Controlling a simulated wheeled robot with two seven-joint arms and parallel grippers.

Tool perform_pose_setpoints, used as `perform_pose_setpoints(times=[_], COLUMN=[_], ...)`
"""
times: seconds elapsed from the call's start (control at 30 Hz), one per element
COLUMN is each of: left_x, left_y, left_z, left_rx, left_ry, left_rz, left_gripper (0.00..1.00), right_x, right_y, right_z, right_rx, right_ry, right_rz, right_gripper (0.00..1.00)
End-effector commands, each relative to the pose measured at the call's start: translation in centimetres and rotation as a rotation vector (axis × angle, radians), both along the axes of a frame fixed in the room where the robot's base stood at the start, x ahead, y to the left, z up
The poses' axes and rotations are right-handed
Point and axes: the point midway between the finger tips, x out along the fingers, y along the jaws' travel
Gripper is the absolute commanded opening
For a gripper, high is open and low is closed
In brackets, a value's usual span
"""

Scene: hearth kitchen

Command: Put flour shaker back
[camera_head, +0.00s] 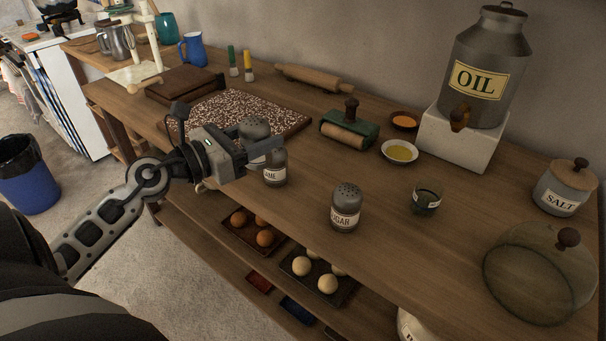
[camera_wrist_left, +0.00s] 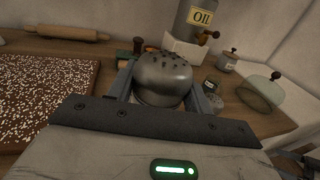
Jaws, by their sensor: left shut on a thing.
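My left gripper (camera_head: 262,148) is shut on a grey shaker with a domed, pierced metal lid (camera_head: 253,127). In the left wrist view the shaker's lid (camera_wrist_left: 163,76) stands between the two fingers. A SUGAR shaker (camera_head: 345,209) stands upright on the wooden table to the right.
A speckled board (camera_head: 235,112) lies behind the gripper.

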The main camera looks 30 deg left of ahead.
Motion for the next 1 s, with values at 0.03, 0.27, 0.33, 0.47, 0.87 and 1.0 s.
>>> perform_pose_setpoints(times=[0.03,0.27,0.33,0.47,0.87,1.0], left_x=[1.0,4.0,4.5,5.1,5.8,5.8], left_y=[-1.0,-4.0,-4.6,-5.2,-5.9,-5.9], left_z=[0.1,-4.4,-5.4,-6.3,-10.5,-10.3], left_rx=[-0.002,-0.005,-0.004,-0.002,-0.003,-0.001], left_ry=[-0.005,-0.003,-0.003,-0.003,-0.002,-0.002], left_rz=[-0.001,0.001,0.001,0.001,0.002,0.001], left_gripper=[0.25,0.25,0.25,0.25,0.25,0.25], right_x=[-0.1,-0.1,0.0,0.2,0.6,0.3], right_y=[-0.1,-0.3,-0.3,-0.2,0.5,0.6], right_z=[0.5,-1.1,-1.2,-0.8,-1.3,-1.1], right_rx=[-0.008,-0.021,-0.018,-0.011,0.044,0.049], right_ry=[0.005,0.016,0.016,0.004,-0.019,-0.014], right_rz=[0.003,0.007,0.006,0.006,-0.012,-0.014], right_gripper=[1.0,1.0,1.0,1.0,1.0,1.0])
